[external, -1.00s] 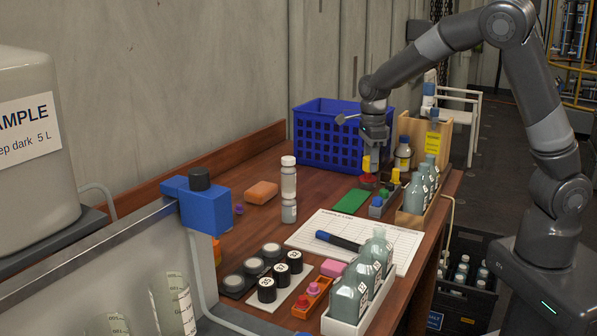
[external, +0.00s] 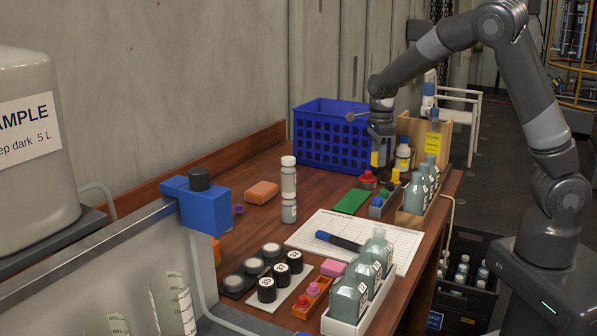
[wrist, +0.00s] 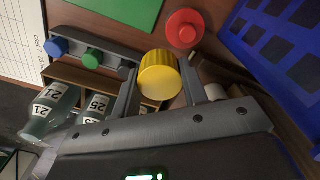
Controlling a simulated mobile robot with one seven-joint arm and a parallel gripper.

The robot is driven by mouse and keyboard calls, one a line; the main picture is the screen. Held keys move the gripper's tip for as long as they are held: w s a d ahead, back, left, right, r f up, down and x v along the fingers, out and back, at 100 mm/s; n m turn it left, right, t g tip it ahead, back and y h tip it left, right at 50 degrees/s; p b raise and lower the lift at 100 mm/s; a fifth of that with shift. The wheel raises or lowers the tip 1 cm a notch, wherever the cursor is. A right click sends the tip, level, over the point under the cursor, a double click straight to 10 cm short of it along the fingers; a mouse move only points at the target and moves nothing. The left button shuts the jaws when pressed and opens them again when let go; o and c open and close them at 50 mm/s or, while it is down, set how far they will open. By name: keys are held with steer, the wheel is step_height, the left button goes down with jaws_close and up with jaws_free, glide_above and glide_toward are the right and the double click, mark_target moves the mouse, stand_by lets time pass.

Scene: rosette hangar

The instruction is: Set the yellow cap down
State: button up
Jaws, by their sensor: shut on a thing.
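The yellow cap (wrist: 159,76) is held between the two fingers of my gripper (wrist: 160,90) in the wrist view. In the external view my gripper (external: 378,158) points down above the far part of the table, with the yellow cap (external: 375,160) at its tips. The cap appears to be in the air; its exact height is hard to tell. A second yellow piece (external: 396,175) stands by the grey rack (external: 376,212), which holds a blue cap (wrist: 57,47) and a green cap (wrist: 92,58).
A red knob-like piece (wrist: 185,28) sits close to the held cap. A green pad (external: 351,202) lies nearby. A blue basket (external: 327,140) stands behind, and a wooden rack with bottles (external: 411,218) is at the right. Bare wood shows left of the green pad.

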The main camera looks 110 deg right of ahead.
glide_above(361, 195)
step_height(361, 195, down, 4)
steer(key=shift+a, duration=0.15)
steer(key=shift+f, duration=2)
steer(key=shift+f, duration=0.1)
steer(key=o, duration=0.9)
